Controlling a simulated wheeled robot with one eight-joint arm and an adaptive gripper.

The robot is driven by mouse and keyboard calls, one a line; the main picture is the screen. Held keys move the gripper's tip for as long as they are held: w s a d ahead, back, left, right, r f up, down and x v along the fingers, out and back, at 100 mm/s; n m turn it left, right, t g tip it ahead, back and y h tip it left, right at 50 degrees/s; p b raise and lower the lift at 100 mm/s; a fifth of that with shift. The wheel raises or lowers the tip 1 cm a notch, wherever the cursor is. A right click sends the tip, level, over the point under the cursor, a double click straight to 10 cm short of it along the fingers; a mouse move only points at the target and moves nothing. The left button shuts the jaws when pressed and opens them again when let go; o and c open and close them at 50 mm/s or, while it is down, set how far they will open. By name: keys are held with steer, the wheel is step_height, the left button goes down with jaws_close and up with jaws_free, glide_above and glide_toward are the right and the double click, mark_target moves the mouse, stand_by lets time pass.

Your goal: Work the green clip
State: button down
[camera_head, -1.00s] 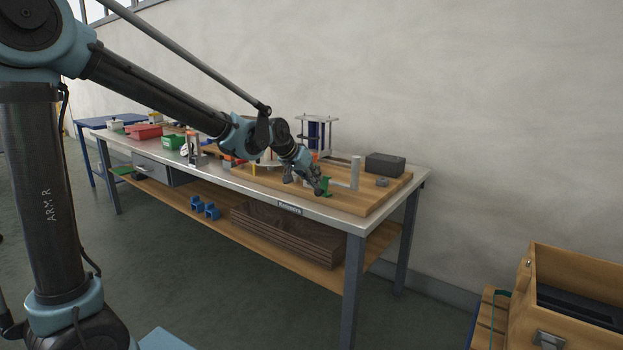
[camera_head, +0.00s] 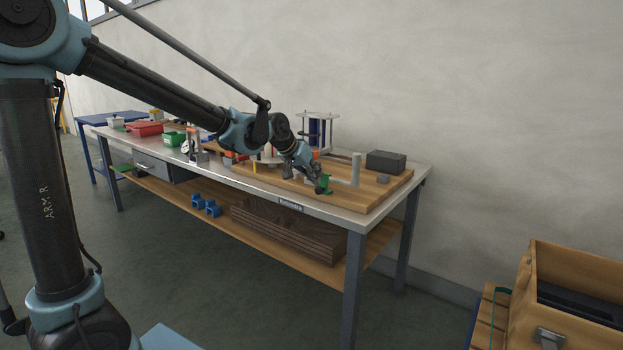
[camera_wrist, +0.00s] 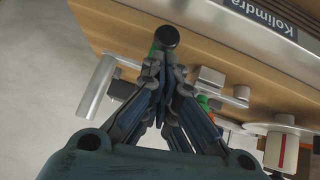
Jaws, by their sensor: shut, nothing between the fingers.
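The green clip (camera_head: 327,189) stands near the front edge of the wooden board on the bench, partly hidden by my gripper (camera_head: 321,190). In the wrist view a little of the green clip (camera_wrist: 154,51) shows next to a round black knob (camera_wrist: 166,37). My gripper (camera_wrist: 164,72) is shut and empty, with its fingertips close to the knob and the green part. I cannot tell whether they touch.
The wooden board (camera_head: 374,195) also carries a pale upright post (camera_head: 356,169) and a dark grey box (camera_head: 385,162). An open wooden crate (camera_head: 578,262) stands at right.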

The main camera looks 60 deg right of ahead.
steer(key=d+r+v, duration=0.1)
steer(key=v, duration=1.2)
steer(key=shift+d+r, duration=0.2)
steer(key=shift+d, duration=0.1)
steer(key=shift+w, duration=0.1)
